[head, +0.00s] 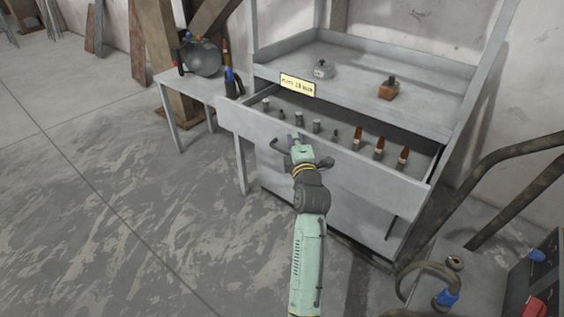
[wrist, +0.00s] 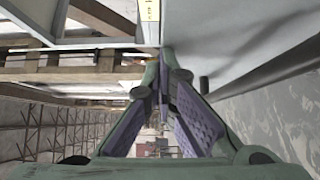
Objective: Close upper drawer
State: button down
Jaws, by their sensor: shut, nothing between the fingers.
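The upper drawer (head: 230,116) of the grey metal workbench is pulled out. A grey panel surface (wrist: 230,40) is right beside the fingertips in that view.
A yellow label (head: 297,85) sits on the bench edge above the drawer. A grey fitting (head: 322,69) and an orange-brown part (head: 389,88) stand on the bench top. A small side table (head: 190,88) is at left. The floor at left is clear.

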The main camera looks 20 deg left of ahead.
jog(key=w+d+b, duration=0.3)
jog(key=w+b, duration=0.3)
jog(key=w, duration=0.3)
jog(key=w+d+b, duration=0.3)
jog(key=w+b, duration=0.4)
jog(key=w, duration=0.2)
jog(key=shift+w+d, duration=0.2)
jog(key=shift+d, duration=0.2)
jog(key=shift+r, duration=0.15)
